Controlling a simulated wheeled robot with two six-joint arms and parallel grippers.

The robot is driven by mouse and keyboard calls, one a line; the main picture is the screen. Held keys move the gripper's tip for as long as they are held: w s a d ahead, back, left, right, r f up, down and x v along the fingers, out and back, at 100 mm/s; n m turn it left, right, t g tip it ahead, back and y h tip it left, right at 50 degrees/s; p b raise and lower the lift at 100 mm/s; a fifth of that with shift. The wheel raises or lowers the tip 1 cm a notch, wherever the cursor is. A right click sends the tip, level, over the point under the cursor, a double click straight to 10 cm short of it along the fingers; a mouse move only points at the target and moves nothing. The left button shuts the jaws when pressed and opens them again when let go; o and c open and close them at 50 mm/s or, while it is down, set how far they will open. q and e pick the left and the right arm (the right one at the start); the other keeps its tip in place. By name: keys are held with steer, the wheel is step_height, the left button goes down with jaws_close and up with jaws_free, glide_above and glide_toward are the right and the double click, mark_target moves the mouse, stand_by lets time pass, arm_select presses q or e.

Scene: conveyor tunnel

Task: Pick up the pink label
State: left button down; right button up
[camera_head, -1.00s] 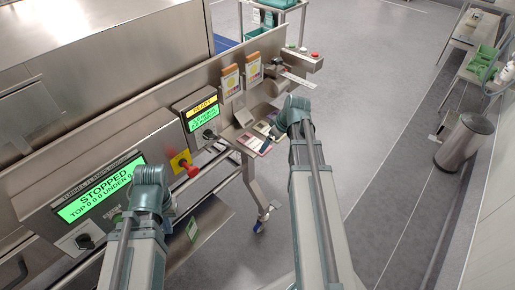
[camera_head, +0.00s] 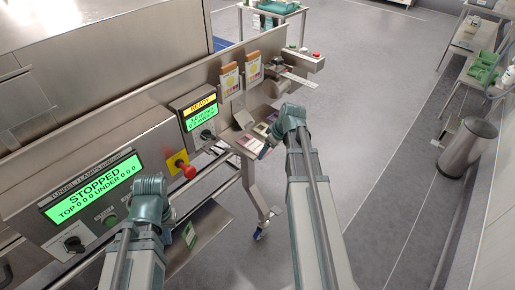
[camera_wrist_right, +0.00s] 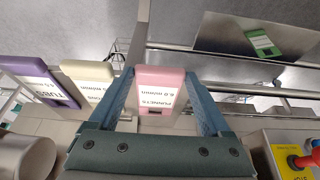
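The pink label (camera_wrist_right: 160,90) is a flat card with a pink border and printed white face, in the middle of the right wrist view. In the head view it is the nearest card (camera_head: 249,143) on the small shelf. My right gripper (camera_wrist_right: 160,74) is open, with one blue finger on each side of the pink label; I cannot tell whether they touch it.
A cream label (camera_wrist_right: 88,82) and a purple label (camera_wrist_right: 38,80) lie beside the pink one. A red stop button (camera_head: 189,171) on a yellow box sticks out nearby. The panel display (camera_head: 92,188) reads STOPPED. A bin (camera_head: 467,145) stands on open floor at right.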

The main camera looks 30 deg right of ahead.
steer(key=c, duration=0.3)
steer(key=shift+r, duration=0.15)
steer(key=s+d+r+p, duration=0.2)
steer(key=s+d, duration=0.1)
steer(key=d, duration=0.4)
steer(key=s+d+r+p, duration=0.2)
steer(key=s+d+p, duration=0.1)
steer(key=d, duration=0.4)
steer(key=shift+s+d+r, duration=0.15)
steer(key=shift+s+r, duration=0.2)
steer(key=shift+s, duration=0.35)
steer(key=o, duration=0.7)
jaws_close()
